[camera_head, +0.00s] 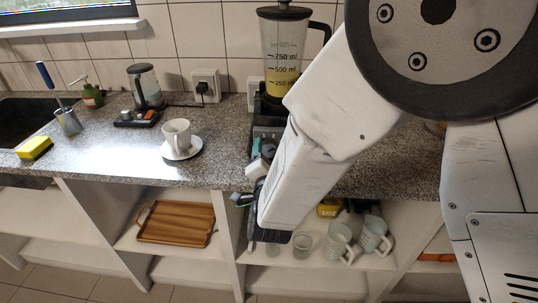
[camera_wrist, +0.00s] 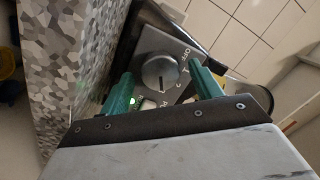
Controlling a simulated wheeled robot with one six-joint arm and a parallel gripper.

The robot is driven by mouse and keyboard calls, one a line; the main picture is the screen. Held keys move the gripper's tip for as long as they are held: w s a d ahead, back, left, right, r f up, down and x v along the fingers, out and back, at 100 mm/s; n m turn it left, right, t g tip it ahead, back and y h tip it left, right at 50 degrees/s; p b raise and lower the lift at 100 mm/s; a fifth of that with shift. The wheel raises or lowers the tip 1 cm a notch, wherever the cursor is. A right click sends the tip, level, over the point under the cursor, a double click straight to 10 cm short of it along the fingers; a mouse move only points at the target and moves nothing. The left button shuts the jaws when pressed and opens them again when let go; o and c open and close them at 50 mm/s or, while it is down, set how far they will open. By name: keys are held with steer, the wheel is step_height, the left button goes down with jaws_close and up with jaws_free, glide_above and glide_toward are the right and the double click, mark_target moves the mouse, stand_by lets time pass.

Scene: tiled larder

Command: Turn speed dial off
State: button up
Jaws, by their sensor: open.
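The blender (camera_head: 285,55) stands at the back of the counter, its jug partly filled with yellow liquid. Its dark base (camera_head: 268,118) is partly hidden by my arm. In the wrist view the round grey speed dial (camera_wrist: 158,72) sits on the base's panel, with OFF and other marks around it. A short dark line shows on the dial; I cannot tell which mark it matches. My gripper (camera_wrist: 161,72) is open, its teal fingers on either side of the dial; contact is unclear. In the head view my gripper (camera_head: 256,158) is in front of the base.
A white cup (camera_head: 177,133) on a saucer (camera_head: 182,151) stands left of the blender. A wooden tray (camera_head: 176,223) and several mugs (camera_head: 339,243) sit on the shelf below.

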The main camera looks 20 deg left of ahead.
steer(key=c, duration=1)
steer(key=shift+n, duration=0.4)
steer(key=n, duration=0.3)
steer(key=shift+r+n, duration=0.1)
steer(key=shift+n, duration=0.3)
steer(key=n, duration=0.5)
steer(key=shift+g+h, duration=0.3)
steer(key=shift+h, duration=0.1)
steer(key=n, duration=0.3)
steer(key=shift+a+r, duration=0.1)
steer(key=n, duration=0.3)
steer(key=shift+n+h, duration=0.4)
steer(key=n+h, duration=0.1)
steer(key=n, duration=0.4)
steer(key=shift+a+n, duration=0.1)
steer(key=shift+n, duration=0.3)
